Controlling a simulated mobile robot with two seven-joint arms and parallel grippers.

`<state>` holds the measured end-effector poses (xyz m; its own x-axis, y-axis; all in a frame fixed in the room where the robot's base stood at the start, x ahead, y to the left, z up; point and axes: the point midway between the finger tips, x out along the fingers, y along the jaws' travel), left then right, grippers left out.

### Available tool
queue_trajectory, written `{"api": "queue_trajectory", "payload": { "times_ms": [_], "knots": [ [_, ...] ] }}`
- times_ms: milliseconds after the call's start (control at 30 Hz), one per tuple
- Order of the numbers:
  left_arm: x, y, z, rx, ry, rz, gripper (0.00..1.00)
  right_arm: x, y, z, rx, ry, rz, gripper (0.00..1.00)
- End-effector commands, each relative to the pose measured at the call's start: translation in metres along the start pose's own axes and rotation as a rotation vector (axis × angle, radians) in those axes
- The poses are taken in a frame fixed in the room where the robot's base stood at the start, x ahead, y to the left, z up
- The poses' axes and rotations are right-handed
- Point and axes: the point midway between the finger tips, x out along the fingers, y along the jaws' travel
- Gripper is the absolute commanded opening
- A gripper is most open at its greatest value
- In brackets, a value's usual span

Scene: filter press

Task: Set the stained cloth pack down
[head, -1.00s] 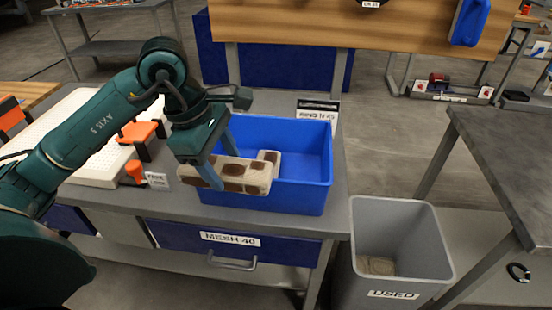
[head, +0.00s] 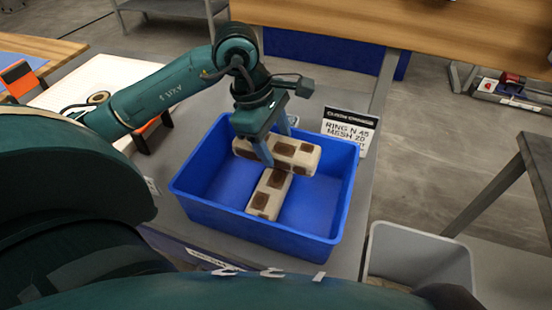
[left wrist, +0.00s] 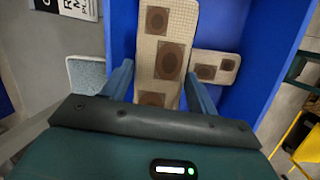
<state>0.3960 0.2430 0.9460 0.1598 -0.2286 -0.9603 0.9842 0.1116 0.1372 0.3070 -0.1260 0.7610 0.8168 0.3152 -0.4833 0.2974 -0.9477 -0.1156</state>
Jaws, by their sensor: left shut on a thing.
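My left gripper (head: 272,147) is shut on a pale cloth pack with brown stains (head: 300,152), pointing down over the blue bin (head: 196,205). The pack lies level between the fingers, inside the bin's outline; whether it touches anything below is unclear. A second pale pack with brown patches (head: 268,195) lies in the bin, its far end close to or under the held one. In the left wrist view the held pack (left wrist: 165,48) is between the fingers, and the other pack (left wrist: 220,63) is to its right. My right gripper is not in view.
A sign (head: 350,125) stands behind the bin's right corner. A grey waste bin (head: 420,252) stands at the lower right. A white perforated board (head: 100,78) lies left of the bin. The bin's floor is bare at its left and right.

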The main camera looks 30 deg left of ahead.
Motion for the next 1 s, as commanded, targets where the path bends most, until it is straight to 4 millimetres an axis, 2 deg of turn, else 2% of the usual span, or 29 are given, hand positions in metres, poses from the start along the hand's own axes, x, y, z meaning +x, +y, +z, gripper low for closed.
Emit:
{"api": "queue_trajectory", "payload": {
  "times_ms": [333, 667, 700, 933, 1000],
  "knots": [
    [0.042, -0.006, -0.01, -0.002, -0.001, -0.002, 0.34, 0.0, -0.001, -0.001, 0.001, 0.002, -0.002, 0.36],
    [0.046, -0.006, -0.011, 0.0, -0.001, 0.002, 0.34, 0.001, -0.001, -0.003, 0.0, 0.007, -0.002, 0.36],
    [0.046, -0.006, -0.012, 0.0, -0.001, 0.001, 0.61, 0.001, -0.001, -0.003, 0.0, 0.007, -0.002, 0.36],
    [0.046, -0.006, -0.012, 0.0, 0.0, 0.001, 0.8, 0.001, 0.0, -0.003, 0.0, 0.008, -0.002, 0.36],
    [0.046, -0.006, -0.012, 0.0, 0.0, 0.001, 0.82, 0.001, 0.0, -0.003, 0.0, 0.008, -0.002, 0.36]
  ]
}}
